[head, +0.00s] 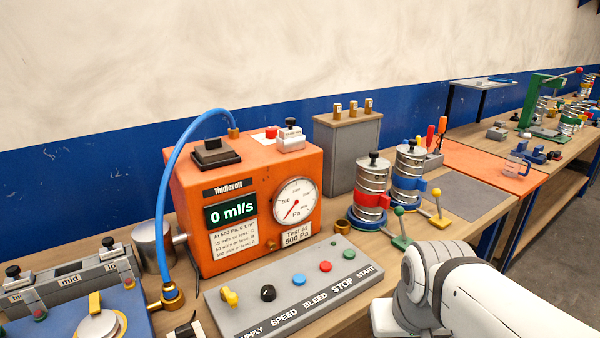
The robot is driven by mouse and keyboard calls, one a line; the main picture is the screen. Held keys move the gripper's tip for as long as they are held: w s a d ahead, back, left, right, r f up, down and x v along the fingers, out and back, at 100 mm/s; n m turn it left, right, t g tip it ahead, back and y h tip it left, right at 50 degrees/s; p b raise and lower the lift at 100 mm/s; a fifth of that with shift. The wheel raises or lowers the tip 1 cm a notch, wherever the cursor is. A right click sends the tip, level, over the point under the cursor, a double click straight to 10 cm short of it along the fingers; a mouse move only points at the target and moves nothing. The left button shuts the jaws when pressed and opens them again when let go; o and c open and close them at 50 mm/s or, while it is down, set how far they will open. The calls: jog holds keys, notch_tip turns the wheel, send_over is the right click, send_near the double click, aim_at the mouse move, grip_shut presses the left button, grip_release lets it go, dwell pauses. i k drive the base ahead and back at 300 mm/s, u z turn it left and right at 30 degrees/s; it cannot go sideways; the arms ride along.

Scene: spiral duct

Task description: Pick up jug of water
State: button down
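An orange test box (245,190) with a gauge and a blue hose fills the left middle. A grey button panel (295,285) lies before it. Two banded metal cylinders (372,180) (409,168) stand near my arm. A grey mat (462,196) is mostly clear.

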aim_at(512, 166)
jog(key=u, duration=0.3)
jog(key=k, duration=0.35)
jog(key=z, duration=1.55)
jog(key=i, duration=1.15)
jog(key=z, duration=0.85)
jog(key=i, duration=3.1)
jog(key=u, duration=1.5)
jog(key=i, duration=0.95)
jog(key=u, duration=0.45)
jog(key=k, duration=0.2)
jog(key=u, duration=0.15)
